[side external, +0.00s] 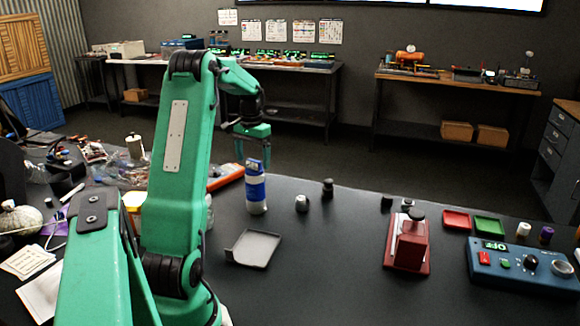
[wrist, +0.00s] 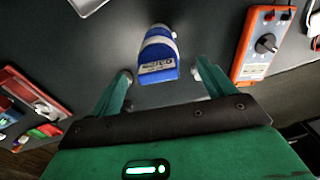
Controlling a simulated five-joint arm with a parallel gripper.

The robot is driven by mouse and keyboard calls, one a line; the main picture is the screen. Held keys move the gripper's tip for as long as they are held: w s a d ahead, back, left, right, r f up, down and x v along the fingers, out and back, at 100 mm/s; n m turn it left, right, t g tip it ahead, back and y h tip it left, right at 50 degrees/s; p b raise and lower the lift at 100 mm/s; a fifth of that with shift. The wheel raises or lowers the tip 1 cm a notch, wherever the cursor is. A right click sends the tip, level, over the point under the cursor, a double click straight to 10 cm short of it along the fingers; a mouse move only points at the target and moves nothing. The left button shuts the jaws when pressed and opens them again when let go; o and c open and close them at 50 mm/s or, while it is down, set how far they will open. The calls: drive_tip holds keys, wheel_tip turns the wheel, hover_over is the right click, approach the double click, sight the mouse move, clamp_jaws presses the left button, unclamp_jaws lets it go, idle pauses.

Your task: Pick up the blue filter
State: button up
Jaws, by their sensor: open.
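The blue filter (side external: 256,190) stands upright on the dark table, a blue and white cylinder with a printed label. My gripper (side external: 253,157) is open and points down just above its top in the side view. In the wrist view, the filter (wrist: 158,58) shows between and beyond the two spread green fingers of my gripper (wrist: 161,74), with a gap on each side. No contact shows. My arm hides part of the table to the left.
A grey tray (side external: 254,248) lies in front of the filter. A small silver-topped part (side external: 301,203) and a dark one (side external: 328,188) stand to its right. An orange meter (wrist: 262,44) lies to the right in the wrist view. A red press (side external: 408,243) stands farther right.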

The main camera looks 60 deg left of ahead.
sight(255, 186)
drive_tip(key=shift+w+f, duration=0.1)
drive_tip(key=shift+f, duration=2.15)
drive_tip(key=shift+r, duration=0.1)
drive_tip(key=c, duration=1.7)
